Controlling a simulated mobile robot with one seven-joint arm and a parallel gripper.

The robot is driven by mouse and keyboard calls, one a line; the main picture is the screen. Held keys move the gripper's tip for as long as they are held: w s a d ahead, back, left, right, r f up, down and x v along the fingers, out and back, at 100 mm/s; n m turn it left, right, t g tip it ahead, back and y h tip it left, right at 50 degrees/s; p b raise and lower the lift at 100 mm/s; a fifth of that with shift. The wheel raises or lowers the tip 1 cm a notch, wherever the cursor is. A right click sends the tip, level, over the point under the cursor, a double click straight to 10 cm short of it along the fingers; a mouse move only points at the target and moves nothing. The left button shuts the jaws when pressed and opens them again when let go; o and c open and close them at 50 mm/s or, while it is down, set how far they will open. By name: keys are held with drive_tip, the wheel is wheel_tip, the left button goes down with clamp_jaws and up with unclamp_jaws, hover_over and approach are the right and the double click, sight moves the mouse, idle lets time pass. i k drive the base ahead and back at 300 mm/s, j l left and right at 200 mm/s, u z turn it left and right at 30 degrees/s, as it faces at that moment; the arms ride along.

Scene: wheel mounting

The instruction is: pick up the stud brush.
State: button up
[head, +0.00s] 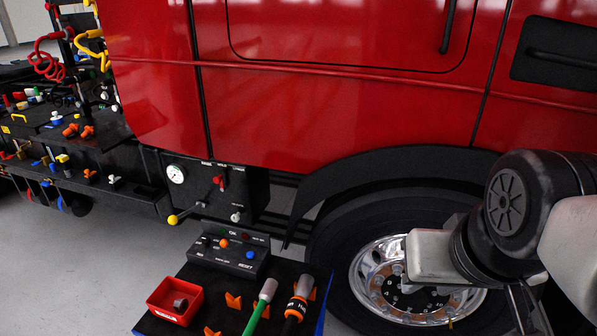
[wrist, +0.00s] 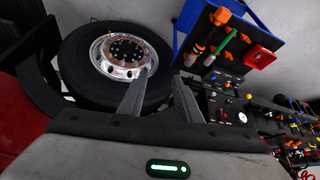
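Two long tools lie on the dark tool board in front of the truck. One has a green handle and a pale grey head (head: 262,303); it also shows in the wrist view (wrist: 226,41). Beside it is a black and orange tool (head: 298,302), which shows in the wrist view too (wrist: 197,48). I cannot tell for certain which is the stud brush; no bristles are clear. My gripper (wrist: 160,74) is open and empty, its fingers apart before the wheel, away from both tools.
The tool board (wrist: 247,25) has orange clips and a red bin (head: 174,301) holding a small part. A black control box (head: 229,252) stands behind it. The truck wheel (head: 375,285) and red truck body (head: 330,95) are close to my arm. Grey floor is open at left.

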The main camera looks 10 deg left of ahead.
sight(269, 289)
drive_tip(key=j, duration=1.85)
drive_tip(key=l, duration=0.2)
